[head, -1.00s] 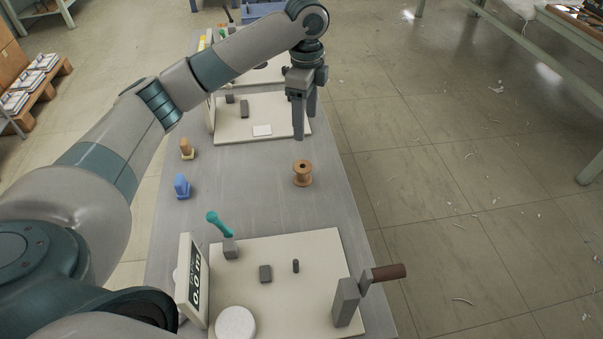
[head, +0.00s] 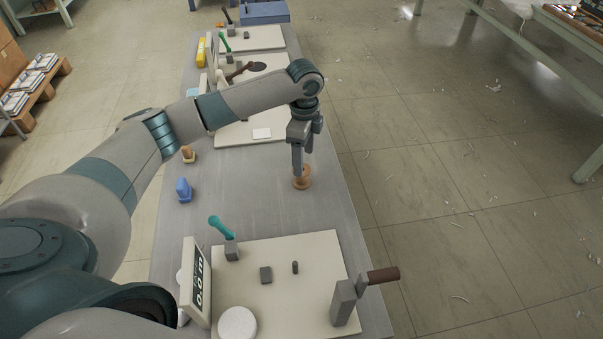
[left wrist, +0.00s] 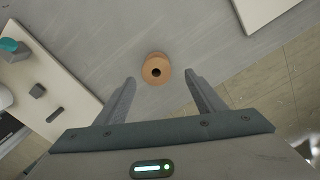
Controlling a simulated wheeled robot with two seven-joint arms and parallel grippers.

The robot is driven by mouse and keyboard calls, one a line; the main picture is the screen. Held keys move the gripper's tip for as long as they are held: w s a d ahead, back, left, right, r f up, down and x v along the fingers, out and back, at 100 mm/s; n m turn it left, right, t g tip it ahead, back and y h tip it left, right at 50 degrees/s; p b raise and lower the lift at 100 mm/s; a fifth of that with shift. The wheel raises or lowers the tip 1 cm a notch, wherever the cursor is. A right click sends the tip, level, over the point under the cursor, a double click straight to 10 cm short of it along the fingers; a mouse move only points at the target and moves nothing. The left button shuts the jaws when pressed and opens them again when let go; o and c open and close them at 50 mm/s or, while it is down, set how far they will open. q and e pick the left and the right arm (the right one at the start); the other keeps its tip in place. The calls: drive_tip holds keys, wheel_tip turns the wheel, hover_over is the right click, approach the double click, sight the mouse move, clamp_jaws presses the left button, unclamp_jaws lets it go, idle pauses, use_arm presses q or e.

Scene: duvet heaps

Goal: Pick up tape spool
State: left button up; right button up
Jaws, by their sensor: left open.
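The tape spool (head: 304,182) is a small brown-orange reel with a hole in its top, standing on the grey table. My left gripper (head: 299,172) points down just over it and hides part of it in the head view. In the left wrist view the spool (left wrist: 157,69) lies ahead of the two fingers, near the midline between them. The left gripper (left wrist: 160,82) is open with nothing between its fingers. I cannot tell from these frames how high the fingertips are above the spool. My right gripper is not in view.
A cream board (head: 285,314) with a grey block, a brown-handled tool (head: 383,275) and a white disc (head: 237,323) lies nearer me. A blue piece (head: 184,189) stands left. Another board (head: 231,137) lies behind. The table right of the spool is narrow, then floor.

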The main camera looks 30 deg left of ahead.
use_arm(q)
drive_tip(key=shift+f, duration=0.4)
drive_tip(key=shift+s+f+p, duration=0.2)
drive_tip(key=shift+f+p, duration=0.35)
drive_tip(key=shift+f, duration=0.05)
drive_tip(key=f, duration=0.1)
drive_tip(key=f+p, duration=0.1)
drive_tip(key=f, duration=0.1)
drive_tip(key=shift+s+a, duration=0.15)
drive_tip(key=shift+s, duration=0.05)
drive_tip(key=shift+f, duration=0.5)
drive_tip(key=c, duration=1.1)
